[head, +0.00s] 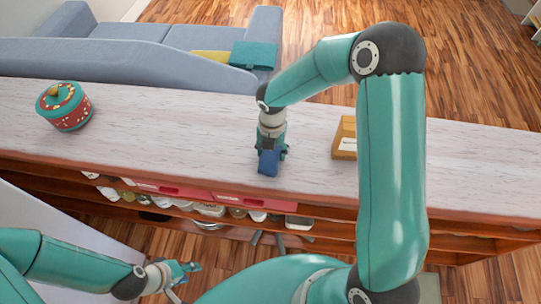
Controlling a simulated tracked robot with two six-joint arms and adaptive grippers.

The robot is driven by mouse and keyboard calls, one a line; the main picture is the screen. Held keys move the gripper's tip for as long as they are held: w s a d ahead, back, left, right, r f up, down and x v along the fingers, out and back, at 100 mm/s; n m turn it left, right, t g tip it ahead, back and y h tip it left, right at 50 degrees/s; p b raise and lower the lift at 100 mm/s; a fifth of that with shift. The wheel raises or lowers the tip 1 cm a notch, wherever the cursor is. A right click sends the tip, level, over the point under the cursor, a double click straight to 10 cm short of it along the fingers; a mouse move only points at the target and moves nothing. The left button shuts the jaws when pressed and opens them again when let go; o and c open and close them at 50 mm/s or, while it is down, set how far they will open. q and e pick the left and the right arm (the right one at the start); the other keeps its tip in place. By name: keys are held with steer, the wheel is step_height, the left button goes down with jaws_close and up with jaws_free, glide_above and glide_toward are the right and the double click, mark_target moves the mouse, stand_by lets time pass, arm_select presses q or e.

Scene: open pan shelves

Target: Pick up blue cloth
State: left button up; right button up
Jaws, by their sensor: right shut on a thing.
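The blue cloth (268,162) is a small dark blue piece at the white counter (200,135), near its front half. My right gripper (271,150) points down over the counter and is shut on the cloth. Whether the cloth still touches the counter top, I cannot tell. My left gripper (185,272) is low at the left, in front of the shelves and away from the counter. Its fingers look spread apart with nothing between them.
A red and green round box (64,106) stands on the counter at the left. A wooden holder (345,138) stands right of my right gripper. Shelves (215,207) below hold pans and red trays. A blue sofa (130,68) stands behind. The counter's middle left is clear.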

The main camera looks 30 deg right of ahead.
steer(key=shift+c, duration=0.4)
steer(key=shift+r, duration=0.1)
steer(key=shift+r, duration=0.4)
step_height(320, 180, up, 19)
steer(key=o, duration=0.6)
steer(key=c, duration=0.5)
steer(key=shift+o, duration=0.2)
